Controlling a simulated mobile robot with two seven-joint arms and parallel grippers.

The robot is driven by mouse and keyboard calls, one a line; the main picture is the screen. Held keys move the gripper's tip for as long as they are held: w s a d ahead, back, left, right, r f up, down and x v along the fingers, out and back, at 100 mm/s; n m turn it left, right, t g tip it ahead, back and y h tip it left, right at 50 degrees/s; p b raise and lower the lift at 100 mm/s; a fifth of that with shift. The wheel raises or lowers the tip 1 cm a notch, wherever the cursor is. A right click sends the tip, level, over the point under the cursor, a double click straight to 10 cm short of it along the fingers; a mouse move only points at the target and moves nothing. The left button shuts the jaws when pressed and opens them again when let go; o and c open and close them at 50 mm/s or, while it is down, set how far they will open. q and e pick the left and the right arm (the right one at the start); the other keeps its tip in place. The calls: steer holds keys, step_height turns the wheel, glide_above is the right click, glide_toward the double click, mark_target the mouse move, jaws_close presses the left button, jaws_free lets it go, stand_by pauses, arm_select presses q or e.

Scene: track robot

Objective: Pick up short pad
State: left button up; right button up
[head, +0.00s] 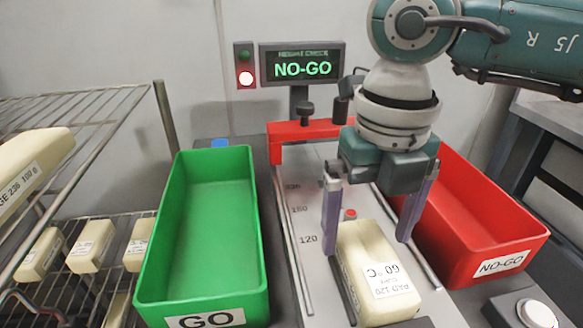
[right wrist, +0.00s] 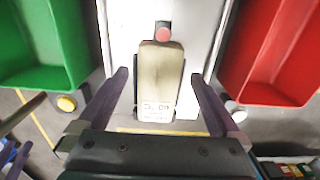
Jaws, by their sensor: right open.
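The short pad (head: 372,268) is a cream block with a printed label reading "PAD 120" and "60 °C". It lies on the grey gauge track between the two bins, and it also shows in the right wrist view (right wrist: 160,75). My right gripper (head: 366,246) is open above the pad's far part, with one purple finger on each side of it. In the right wrist view the open fingers (right wrist: 160,84) show gaps to the pad on both sides. I cannot tell the exact height of the fingertips.
A green GO bin (head: 150,275) stands left of the track and a red NO-GO bin (head: 535,238) right. A red gauge bridge (head: 318,130) spans the track behind. The display (head: 302,66) reads NO-GO, with a red lamp lit. A wire rack (head: 100,100) holds several pads at left.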

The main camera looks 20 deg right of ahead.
steer(key=shift+f, duration=0.9)
steer(key=shift+c, duration=0.4)
steer(key=c, duration=1.3)
steer(key=shift+r, duration=0.1)
